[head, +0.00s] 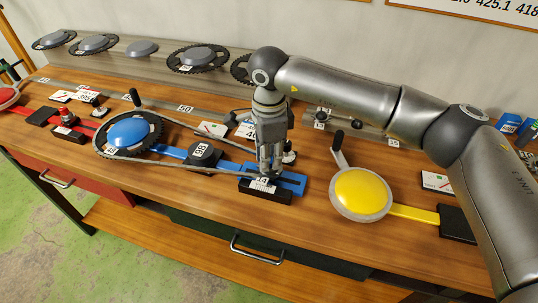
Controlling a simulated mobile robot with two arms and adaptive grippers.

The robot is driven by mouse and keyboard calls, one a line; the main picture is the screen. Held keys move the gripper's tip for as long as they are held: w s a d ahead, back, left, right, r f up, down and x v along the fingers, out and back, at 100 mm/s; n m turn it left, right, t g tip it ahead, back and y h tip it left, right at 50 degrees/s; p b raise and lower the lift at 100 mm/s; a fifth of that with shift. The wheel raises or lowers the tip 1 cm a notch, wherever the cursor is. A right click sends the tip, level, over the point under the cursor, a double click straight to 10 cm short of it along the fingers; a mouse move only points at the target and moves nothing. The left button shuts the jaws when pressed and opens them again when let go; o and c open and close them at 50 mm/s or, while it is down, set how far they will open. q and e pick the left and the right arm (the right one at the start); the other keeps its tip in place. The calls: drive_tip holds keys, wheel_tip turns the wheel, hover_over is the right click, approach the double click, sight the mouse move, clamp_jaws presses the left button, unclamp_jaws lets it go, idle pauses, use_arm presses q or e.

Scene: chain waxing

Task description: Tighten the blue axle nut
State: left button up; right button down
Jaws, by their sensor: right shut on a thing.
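The blue rig has a blue-domed chainring (129,132) with a crank handle at its left end. A chain (185,164) runs from it past a black block marked 98 to the rig's right end. My right gripper (268,172) points straight down at the blue block (293,184) at that right end. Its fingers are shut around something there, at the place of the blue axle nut. The nut itself is hidden by the fingers. A black block with a label marked 14 lies just in front. My left gripper is out of view.
A yellow rig (362,192) with an upright crank arm stands to the right of the gripper. A red rig (67,117) lies at the left. Spare chainrings (197,57) rest on the grey back shelf. The wooden bench front (150,190) is clear.

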drive_tip(key=shift+f+m+b, duration=0.15)
drive_tip(key=shift+m+b, duration=0.85)
drive_tip(key=shift+b, duration=0.15)
drive_tip(key=m+b, duration=0.2)
drive_tip(key=shift+m, duration=0.3)
drive_tip(key=m+b, duration=0.2)
drive_tip(key=m, duration=0.1)
drive_tip(key=shift+m+b, duration=0.85)
drive_tip(key=shift+m, duration=0.45)
drive_tip(key=shift+r, duration=0.2)
drive_tip(key=c, duration=1.3)
unclamp_jaws()
